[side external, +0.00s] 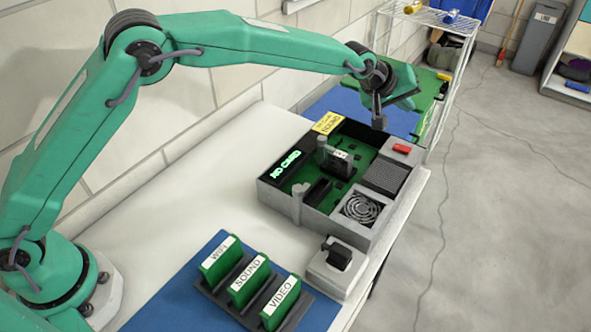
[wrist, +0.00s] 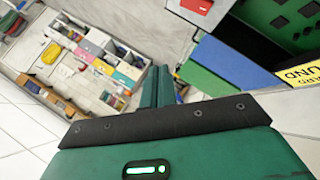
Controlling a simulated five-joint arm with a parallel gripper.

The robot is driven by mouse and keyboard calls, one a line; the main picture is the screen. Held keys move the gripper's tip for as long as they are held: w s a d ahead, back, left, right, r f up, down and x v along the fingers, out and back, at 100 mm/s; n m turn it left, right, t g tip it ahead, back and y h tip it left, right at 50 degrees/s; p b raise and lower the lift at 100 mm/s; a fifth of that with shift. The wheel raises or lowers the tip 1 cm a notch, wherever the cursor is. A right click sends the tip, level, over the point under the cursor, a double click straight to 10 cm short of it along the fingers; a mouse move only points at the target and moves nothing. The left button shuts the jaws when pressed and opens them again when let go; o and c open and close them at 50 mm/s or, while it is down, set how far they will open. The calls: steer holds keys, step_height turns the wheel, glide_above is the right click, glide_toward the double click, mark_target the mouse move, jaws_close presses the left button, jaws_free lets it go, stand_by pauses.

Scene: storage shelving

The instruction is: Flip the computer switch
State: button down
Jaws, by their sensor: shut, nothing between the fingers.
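The computer is an open grey case (side external: 265,190) with a green board, standing on the white table. A red switch (side external: 402,148) sits on its back right corner, and a red piece on a grey panel also shows at the top of the wrist view (wrist: 197,5). A white box with a black rocker-like part (side external: 338,256) stands by the case's front right corner. My gripper (side external: 379,121) is shut and empty, above the back of the case, left of the red switch and apart from it. Its fingers show in the wrist view (wrist: 158,87).
Green cards labelled WIFI, SOUND and VIDEO (side external: 249,279) stand in a dark rack on a blue mat (side external: 165,318). The case holds a fan (side external: 361,208), a grille and upright parts. A yellow label (side external: 328,122) is on its back edge. Wire shelving (side external: 455,60) stands behind.

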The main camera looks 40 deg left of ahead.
mark_target(398, 149)
steer(key=shift+f, duration=0.1)
stand_by(0.3)
steer(key=shift+d+f, duration=0.2)
steer(key=shift+f, duration=1.2)
steer(key=shift+d+f, duration=0.2)
steer(key=shift+f, duration=1.25)
steer(key=shift+d+f, duration=0.2)
steer(key=shift+f, duration=1.2)
steer(key=shift+f, duration=0.6)
steer(key=shift+a+r, duration=0.1)
steer(key=shift+r, duration=0.45)
steer(key=shift+r, duration=0.1)
steer(key=shift+a+r, duration=0.2)
steer(key=shift+r, duration=1)
steer(key=shift+a+r, duration=0.15)
steer(key=shift+r, duration=1.05)
